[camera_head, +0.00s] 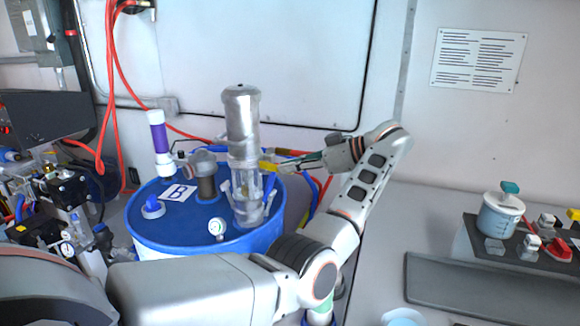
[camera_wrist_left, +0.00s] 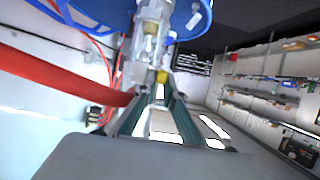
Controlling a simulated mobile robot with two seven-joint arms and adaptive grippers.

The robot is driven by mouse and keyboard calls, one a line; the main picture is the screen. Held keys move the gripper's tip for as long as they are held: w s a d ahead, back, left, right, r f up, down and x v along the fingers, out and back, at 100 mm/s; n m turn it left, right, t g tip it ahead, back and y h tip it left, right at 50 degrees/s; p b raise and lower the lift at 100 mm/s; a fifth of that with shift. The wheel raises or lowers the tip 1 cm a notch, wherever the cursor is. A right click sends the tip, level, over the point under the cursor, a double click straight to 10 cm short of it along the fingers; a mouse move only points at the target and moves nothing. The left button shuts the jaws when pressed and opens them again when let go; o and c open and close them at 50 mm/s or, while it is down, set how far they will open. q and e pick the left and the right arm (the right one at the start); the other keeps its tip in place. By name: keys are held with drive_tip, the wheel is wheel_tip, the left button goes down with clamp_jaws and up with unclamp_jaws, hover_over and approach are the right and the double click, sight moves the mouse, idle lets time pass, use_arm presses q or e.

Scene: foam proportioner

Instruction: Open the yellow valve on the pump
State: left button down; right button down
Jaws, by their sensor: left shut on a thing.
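The pump (camera_head: 242,130) is a silver cylinder standing upright on a blue drum (camera_head: 155,230). Its yellow valve (camera_head: 268,167) sits on the right side of the pump, below the thick cylinder. My left gripper (camera_head: 286,165) reaches it from the right and is shut on the valve handle. In the left wrist view the yellow valve (camera_wrist_left: 162,76) shows between the tips of my left gripper (camera_wrist_left: 160,86), with the pump (camera_wrist_left: 150,40) just beyond. The fingers partly hide the handle, so its exact angle is unclear. My right gripper is not in view.
A red hose (camera_wrist_left: 60,82) runs close beside the fingers in the left wrist view. A white pot (camera_head: 500,215) stands on the right bench.

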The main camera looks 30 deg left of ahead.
use_arm(q)
drive_tip(key=shift+f+y+b, duration=0.4)
drive_tip(key=shift+f+y, duration=0.05)
drive_tip(key=shift+y, duration=0.25)
drive_tip(key=c, duration=2.4)
unclamp_jaws()
drive_tip(key=shift+g, duration=0.3)
